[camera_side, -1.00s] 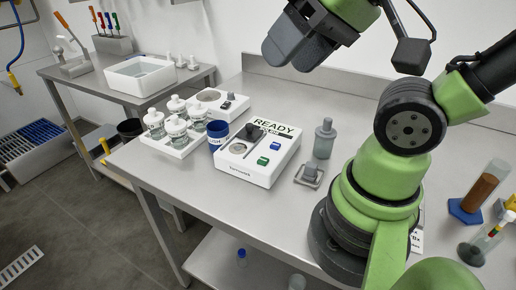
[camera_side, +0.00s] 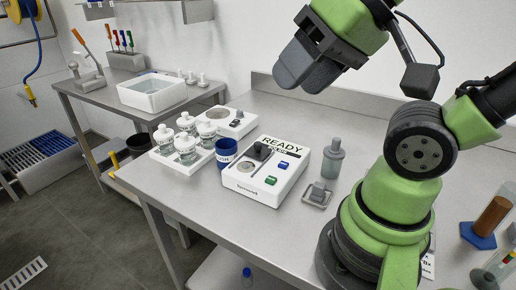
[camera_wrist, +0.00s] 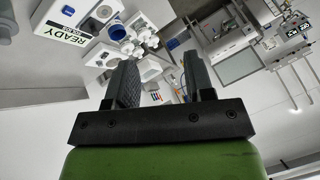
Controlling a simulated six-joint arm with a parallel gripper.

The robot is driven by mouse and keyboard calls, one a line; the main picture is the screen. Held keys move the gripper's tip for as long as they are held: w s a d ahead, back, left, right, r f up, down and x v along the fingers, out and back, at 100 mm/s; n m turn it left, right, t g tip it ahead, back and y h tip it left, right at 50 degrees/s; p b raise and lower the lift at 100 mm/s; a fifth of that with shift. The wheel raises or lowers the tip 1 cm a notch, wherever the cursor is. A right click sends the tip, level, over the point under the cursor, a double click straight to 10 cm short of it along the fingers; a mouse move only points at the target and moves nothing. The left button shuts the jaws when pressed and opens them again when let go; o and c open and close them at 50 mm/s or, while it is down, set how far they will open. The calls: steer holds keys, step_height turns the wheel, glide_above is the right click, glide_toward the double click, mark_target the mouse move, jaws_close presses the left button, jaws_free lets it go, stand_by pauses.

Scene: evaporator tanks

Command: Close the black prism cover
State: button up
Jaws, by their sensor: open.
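The black prism cover (camera_side: 262,151) is on top of a white instrument (camera_side: 243,187) marked READY, on the steel bench. It appears raised, behind a round grey spot (camera_side: 245,166) that lies uncovered. My gripper (camera_side: 292,80) is in the air above and behind the instrument, well apart from the cover. In the wrist view its two dark fingers (camera_wrist: 162,62) stand apart with nothing between them. The READY instrument (camera_wrist: 62,33) shows at the upper left there, off to the side of the fingers. The cover's exact angle is hard to tell.
A blue cup (camera_side: 227,152) and a white tray (camera_side: 178,166) of lidded jars stand left of the instrument. A second white device (camera_side: 235,118) is behind them. A grey bottle (camera_side: 333,160) and a small grey block (camera_side: 317,193) stand to the right. The bench behind is clear.

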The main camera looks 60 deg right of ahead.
steer(key=w+d+g+h, duration=0.1)
steer(key=w+d+g, duration=0.1)
steer(key=w+d, duration=0.35)
steer(key=m+g, duration=0.1)
steer(key=g, duration=0.4)
glide_toward(258, 143)
steer(key=f, duration=0.6)
steer(key=a+f, duration=0.1)
steer(key=f, duration=0.2)
steer(key=shift+w, duration=0.1)
